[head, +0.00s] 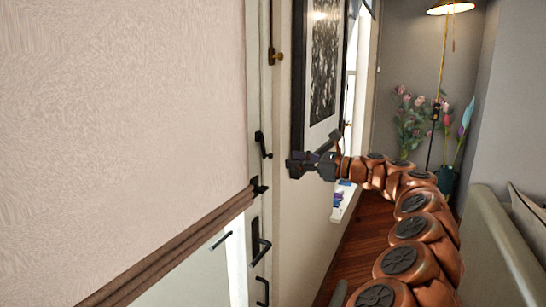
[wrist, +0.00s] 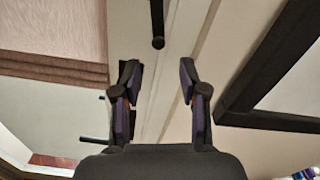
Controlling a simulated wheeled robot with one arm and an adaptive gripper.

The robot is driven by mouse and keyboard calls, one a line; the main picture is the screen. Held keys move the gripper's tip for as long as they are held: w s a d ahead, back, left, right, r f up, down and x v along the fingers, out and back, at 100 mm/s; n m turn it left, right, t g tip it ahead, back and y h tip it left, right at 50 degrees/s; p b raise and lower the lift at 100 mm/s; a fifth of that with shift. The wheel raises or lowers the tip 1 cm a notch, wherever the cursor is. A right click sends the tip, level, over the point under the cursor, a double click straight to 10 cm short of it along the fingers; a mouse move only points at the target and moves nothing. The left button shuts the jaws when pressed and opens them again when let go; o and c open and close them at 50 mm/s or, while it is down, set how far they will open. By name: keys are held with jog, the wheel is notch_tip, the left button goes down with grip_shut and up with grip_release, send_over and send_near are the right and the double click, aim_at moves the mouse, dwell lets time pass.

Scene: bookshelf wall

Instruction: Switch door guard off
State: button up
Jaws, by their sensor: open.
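A black latch-like bar (head: 262,144), which looks like the door guard, sits on the door's edge strip, above the other black fittings. In the wrist view a black bar (wrist: 157,22) with a rounded lower end hangs at the top centre, beyond and between my fingertips; it appears to be the same part. My gripper (head: 296,164) is just right of the door edge, slightly lower than the bar. In the wrist view my gripper (wrist: 158,76) has its two fingers spread apart with nothing between them. I see no contact with the bar.
More black door fittings (head: 259,240) and a brass piece (head: 276,56) line the door edge. A brown-trimmed fabric blind (head: 130,110) covers the door's glass. A black-framed picture (head: 325,60) hangs close by on the right. A green sofa (head: 490,250) stands at right.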

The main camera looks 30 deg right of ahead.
aim_at(272, 156)
jog(key=p+x, duration=0.1)
jog(key=x, duration=0.6)
jog(key=shift+w+a, duration=0.15)
jog(key=shift+a, duration=0.05)
grip_shut()
dwell(0.5)
